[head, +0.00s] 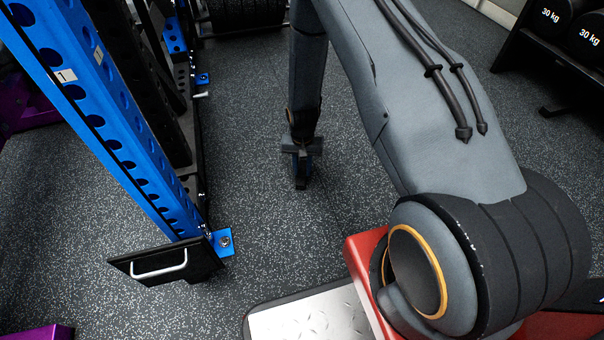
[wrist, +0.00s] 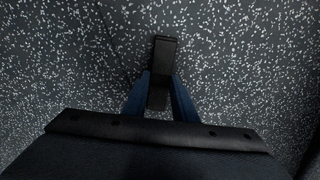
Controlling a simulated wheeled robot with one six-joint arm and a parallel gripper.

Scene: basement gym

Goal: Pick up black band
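The black band (wrist: 163,52) shows in the wrist view as a narrow dark strip, folded or looped at its far end. It lies between the two blue fingers of my gripper (wrist: 160,80). The fingers press close against both its sides, and its far end sticks out past the fingertips. In the head view, my gripper (head: 302,180) points down at the speckled floor in the middle. The band cannot be made out clearly there. I cannot tell whether it touches the floor.
A blue rack upright (head: 110,130) with a black foot plate (head: 170,264) and white handle stands to the left. A dumbbell rack (head: 560,50) is at the far right. Speckled floor (head: 250,130) around my gripper is clear.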

